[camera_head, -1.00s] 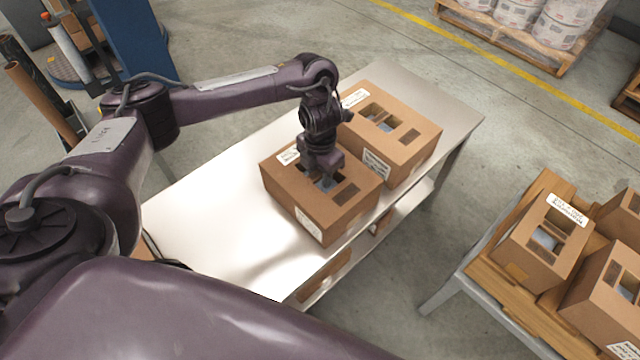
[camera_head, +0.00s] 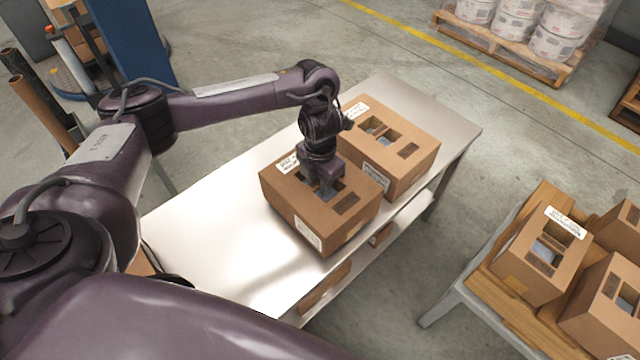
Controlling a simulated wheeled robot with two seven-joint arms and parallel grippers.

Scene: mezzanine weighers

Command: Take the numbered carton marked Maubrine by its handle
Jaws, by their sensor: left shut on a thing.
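A brown carton (camera_head: 300,215) with cut-out openings and white labels is at the middle of a pale metal table (camera_head: 210,225). The label print is too small for me to read, so I cannot tell whether it says Maubrine. My left gripper (camera_head: 326,190) points down into the top openings of this carton and is shut on its handle, the strip between the openings. The fingertips are partly hidden by the wrist and carton top. The carton looks level; I cannot tell whether its base touches the table. My right gripper is out of view.
A second similar carton (camera_head: 405,165) stands close behind on the same table. More cartons (camera_head: 542,257) sit on a wooden pallet (camera_head: 485,283) at the lower right. White drums stand on a far pallet (camera_head: 500,50). The table's left part is bare.

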